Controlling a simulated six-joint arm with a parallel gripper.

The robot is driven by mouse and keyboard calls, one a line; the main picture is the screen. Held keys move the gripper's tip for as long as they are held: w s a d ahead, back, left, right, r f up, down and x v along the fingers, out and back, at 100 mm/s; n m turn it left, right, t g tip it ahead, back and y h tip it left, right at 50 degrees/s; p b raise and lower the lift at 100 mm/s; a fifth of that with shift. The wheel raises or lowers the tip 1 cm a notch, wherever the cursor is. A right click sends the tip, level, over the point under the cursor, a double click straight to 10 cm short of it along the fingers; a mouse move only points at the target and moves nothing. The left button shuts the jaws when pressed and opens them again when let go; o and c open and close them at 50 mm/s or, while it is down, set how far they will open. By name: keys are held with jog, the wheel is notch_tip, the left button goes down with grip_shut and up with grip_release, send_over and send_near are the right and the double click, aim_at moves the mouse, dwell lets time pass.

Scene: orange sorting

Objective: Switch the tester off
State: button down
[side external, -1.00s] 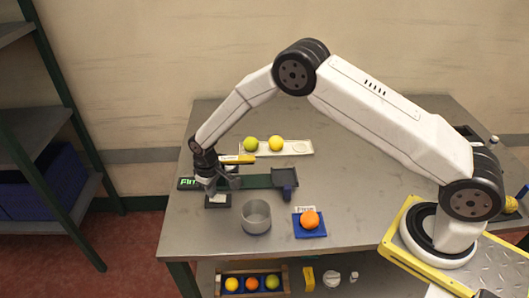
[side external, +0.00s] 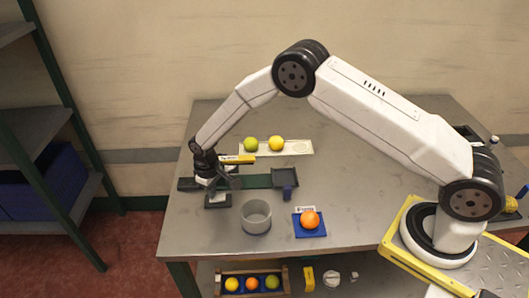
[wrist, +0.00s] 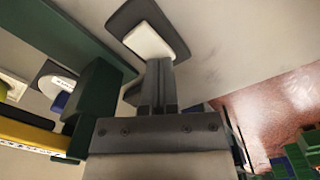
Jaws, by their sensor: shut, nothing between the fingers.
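The tester (side external: 257,181) is a long dark green device on the left of the table, with a yellow bar (side external: 238,159) above it. Its small display (side external: 188,184) at the left end is dark. A black plate (side external: 217,201) sits at its front. In the wrist view this plate carries a white rocker switch (wrist: 148,40). My gripper (side external: 214,190) is low over the plate. In the wrist view its fingers (wrist: 160,65) are together, with nothing between them, and their tips overlap the switch's near edge. I cannot tell whether they touch it.
A metal cup (side external: 256,217) stands close on the right of the plate. An orange (side external: 310,219) rests on a blue mat (side external: 322,232). A white tray (side external: 299,147) behind holds a green and a yellow fruit. A crate (side external: 222,285) of fruit is on the lower shelf.

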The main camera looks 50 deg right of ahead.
jog(key=shift+r, duration=3.3)
jog(key=s+d+r+m+t, duration=0.1)
jog(key=s+d+r, duration=0.2)
jog(key=s, duration=0.5)
jog(key=s+d+r+m, duration=0.1)
jog(key=s+d+r, duration=0.3)
jog(key=s, duration=0.4)
jog(key=s+d+r+m+t, duration=0.1)
jog(key=s+d+r, duration=0.3)
jog(key=s, duration=0.4)
jog(key=shift+s+r+t, duration=0.25)
jog(key=shift+s+t, duration=0.05)
jog(key=shift+s, duration=0.05)
